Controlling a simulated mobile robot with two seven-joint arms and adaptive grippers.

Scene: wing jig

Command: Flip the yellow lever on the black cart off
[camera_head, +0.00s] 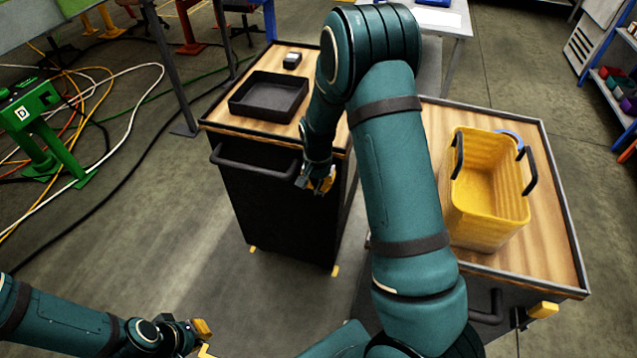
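A black cart (260,200) with a wooden top and a black front handle stands left of centre. My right gripper (322,184), with yellow fingertips, reaches down to the cart's right front side, just below the top edge. Any lever there is hidden or merges with the yellow fingertips. I cannot tell whether this gripper is open or touching something. A yellow lever (543,310) shows at the front right corner of the second dark cart on the right. My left gripper (205,339) is low at the bottom left, empty over the floor, with its yellow fingertips apart.
A black tray (268,97) and a small box (292,61) sit on the left cart. A yellow basket (486,190) stands on the right cart (552,215). Cables and a green stand (45,135) are at left. The floor before the left cart is clear.

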